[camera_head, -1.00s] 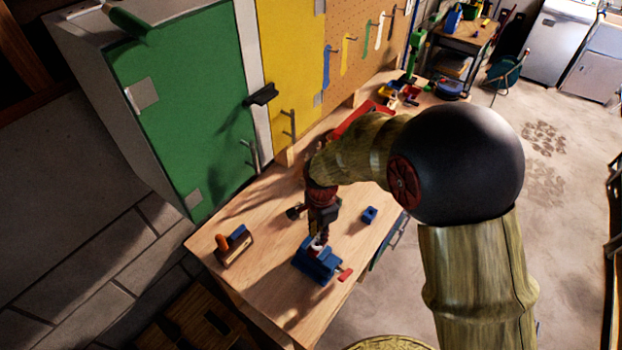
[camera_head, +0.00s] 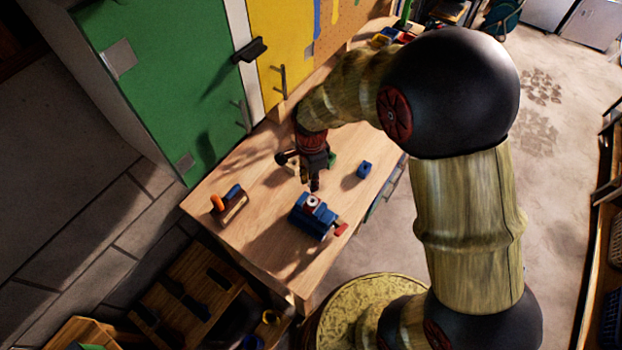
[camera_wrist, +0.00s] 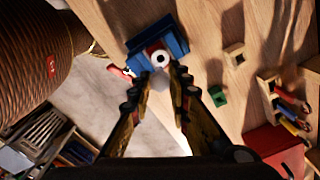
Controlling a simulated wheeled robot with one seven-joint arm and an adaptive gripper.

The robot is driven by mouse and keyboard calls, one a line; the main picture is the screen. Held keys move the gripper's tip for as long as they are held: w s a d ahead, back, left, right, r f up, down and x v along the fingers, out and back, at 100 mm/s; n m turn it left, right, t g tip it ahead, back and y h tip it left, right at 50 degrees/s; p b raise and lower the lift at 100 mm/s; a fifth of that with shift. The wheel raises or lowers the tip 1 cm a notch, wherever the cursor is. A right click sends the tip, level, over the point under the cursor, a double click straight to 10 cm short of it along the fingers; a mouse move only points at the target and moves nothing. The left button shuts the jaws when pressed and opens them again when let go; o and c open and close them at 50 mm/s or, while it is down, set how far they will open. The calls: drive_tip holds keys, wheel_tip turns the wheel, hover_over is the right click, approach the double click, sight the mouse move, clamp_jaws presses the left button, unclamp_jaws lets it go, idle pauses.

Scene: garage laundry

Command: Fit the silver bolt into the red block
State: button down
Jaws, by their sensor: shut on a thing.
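A blue vise (camera_head: 312,222) with a red handle (camera_head: 341,230) stands near the front of the bench. A pale ring (camera_head: 312,200) with a dark middle shows at its top; it also shows in the wrist view (camera_wrist: 161,58).
A blue block (camera_head: 364,169) lies right of my gripper and a green block (camera_head: 332,158) behind it. A wooden block (camera_wrist: 235,55) with a hole is near. Green and yellow cabinets (camera_head: 160,80) back the bench.

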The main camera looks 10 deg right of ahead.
drive_tip(key=b, duration=0.5)
hover_over(311, 196)
drive_tip(key=s, duration=0.2)
drive_tip(key=shift+w+a+f, duration=0.1)
drive_tip(key=shift+a+f, duration=0.05)
drive_tip(key=shift+f, duration=3.8)
drive_tip(key=shift+f, duration=0.25)
drive_tip(key=shift+f+b, duration=0.35)
drive_tip(key=shift+b, duration=0.1)
drive_tip(key=shift+f, duration=0.4)
drive_tip(key=c, duration=1.6)
unclamp_jaws()
wheel_tip(311, 196, up, 12)
